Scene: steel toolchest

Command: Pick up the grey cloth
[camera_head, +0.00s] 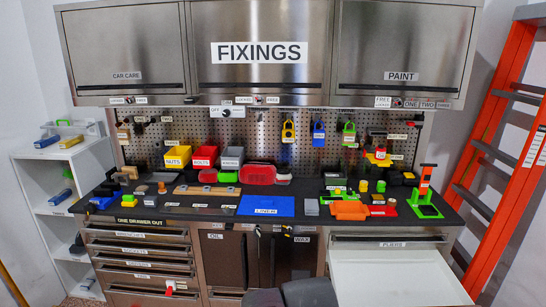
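A small flat grey piece (311,207) lies on the dark worktop, just right of the blue LINER mat (265,206). It may be the grey cloth, but it is too small to tell for sure. Nothing is seen touching it from above. My gripper's fingers are not in view. Dark rounded parts at the bottom middle edge seem to be my own arm, well below and in front of the worktop.
An open drawer (395,275) marked PLIERS juts out at the front right and looks empty. An orange tray (349,210) stands right of the grey piece. Coloured bins (203,158) line the back. An orange ladder (500,140) leans at the right.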

